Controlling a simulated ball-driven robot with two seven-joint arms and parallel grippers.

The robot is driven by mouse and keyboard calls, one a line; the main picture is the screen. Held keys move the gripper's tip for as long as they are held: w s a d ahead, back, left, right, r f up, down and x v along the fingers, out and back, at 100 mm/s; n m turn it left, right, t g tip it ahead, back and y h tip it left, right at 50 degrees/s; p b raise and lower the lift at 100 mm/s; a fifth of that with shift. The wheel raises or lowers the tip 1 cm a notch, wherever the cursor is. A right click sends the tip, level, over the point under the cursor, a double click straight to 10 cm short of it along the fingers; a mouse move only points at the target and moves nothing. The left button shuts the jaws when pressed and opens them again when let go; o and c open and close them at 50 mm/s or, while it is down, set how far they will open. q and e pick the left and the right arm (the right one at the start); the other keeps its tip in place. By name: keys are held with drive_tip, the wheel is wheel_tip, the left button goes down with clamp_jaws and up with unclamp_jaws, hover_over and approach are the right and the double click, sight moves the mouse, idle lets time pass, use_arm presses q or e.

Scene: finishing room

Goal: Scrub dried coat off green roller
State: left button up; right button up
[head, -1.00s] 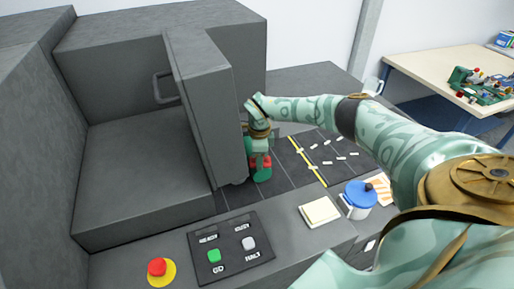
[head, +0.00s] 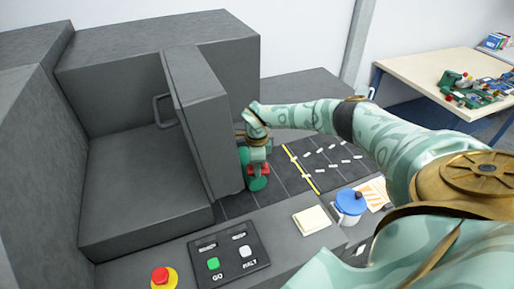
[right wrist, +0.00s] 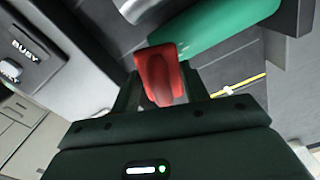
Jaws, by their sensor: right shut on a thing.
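My right gripper (head: 258,160) is low over the dark slatted strip, close beside the edge of the grey upright door. It is shut on a red block (right wrist: 160,75), which sits between its fingers in the right wrist view. A green rounded body (right wrist: 215,32), smooth and elongated, lies just beyond the red block. I cannot tell whether red and green are one piece, or whether any dried coat is on the green. My left gripper is out of view.
The grey door (head: 205,125) with a handle stands close left of my right gripper. A cream block (head: 311,221), a blue-lidded pot (head: 350,204) and an orange-striped card (head: 375,193) lie at right. A button panel (head: 228,255) and red stop button (head: 162,276) are in front.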

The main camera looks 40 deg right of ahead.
drive_tip(key=shift+w+r+p, duration=0.1)
drive_tip(key=shift+r+p, duration=0.6)
drive_tip(key=shift+r, duration=0.5)
wheel_tip(320, 180, up, 3)
drive_tip(key=p, duration=0.3)
drive_tip(key=shift+r, duration=0.1)
